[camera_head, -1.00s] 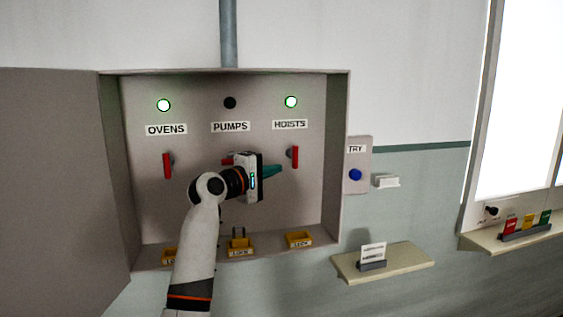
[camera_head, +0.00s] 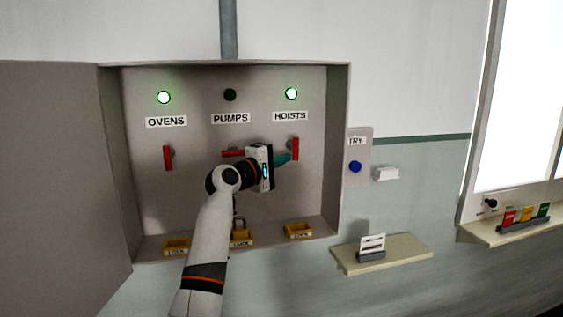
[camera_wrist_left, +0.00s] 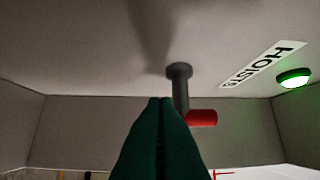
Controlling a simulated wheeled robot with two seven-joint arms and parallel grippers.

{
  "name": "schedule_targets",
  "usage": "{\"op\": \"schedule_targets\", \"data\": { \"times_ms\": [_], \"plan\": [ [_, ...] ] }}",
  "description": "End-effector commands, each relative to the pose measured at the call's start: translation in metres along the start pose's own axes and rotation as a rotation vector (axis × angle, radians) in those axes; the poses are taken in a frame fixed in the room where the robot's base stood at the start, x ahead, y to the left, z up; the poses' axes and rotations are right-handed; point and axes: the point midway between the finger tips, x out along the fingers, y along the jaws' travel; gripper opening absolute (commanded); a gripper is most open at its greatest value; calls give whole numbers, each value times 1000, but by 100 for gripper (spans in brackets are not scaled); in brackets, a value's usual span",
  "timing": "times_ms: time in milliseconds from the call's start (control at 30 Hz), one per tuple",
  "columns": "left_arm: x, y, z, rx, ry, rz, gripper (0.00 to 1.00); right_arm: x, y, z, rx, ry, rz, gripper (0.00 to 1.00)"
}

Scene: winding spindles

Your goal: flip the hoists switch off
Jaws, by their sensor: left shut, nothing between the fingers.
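The HOISTS switch (camera_head: 296,149) is a red handle standing upright under the HOISTS label (camera_head: 290,116). The green lamp (camera_head: 291,93) above it is lit. In the left wrist view the switch shows as a grey stem with a red handle (camera_wrist_left: 202,118), and the lamp (camera_wrist_left: 294,77) glows green. My left gripper (camera_head: 290,158) is shut and empty, its teal fingertips just left of the red handle. In the left wrist view the shut fingers (camera_wrist_left: 161,103) end beside the grey stem; I cannot tell whether they touch it. My right gripper is out of view.
The OVENS switch (camera_head: 168,157) is upright with its lamp (camera_head: 163,97) lit. The PUMPS switch (camera_head: 232,153) lies sideways, partly behind my arm, its lamp (camera_head: 229,94) dark. Yellow lock trays (camera_head: 298,231) line the box's bottom. A TRY panel (camera_head: 357,177) is right of the box.

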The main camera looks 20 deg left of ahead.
Motion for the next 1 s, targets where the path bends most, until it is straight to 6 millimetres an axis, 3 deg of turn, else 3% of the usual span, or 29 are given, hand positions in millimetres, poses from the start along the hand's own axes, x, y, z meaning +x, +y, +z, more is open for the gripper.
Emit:
{"op": "schedule_targets", "data": {
  "times_ms": [767,1000],
  "plan": [
    [3,8,-3,-80,2,-119,0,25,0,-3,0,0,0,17],
    [5,15,-4,-133,3,-197,0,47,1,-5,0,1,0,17]
  ]
}}
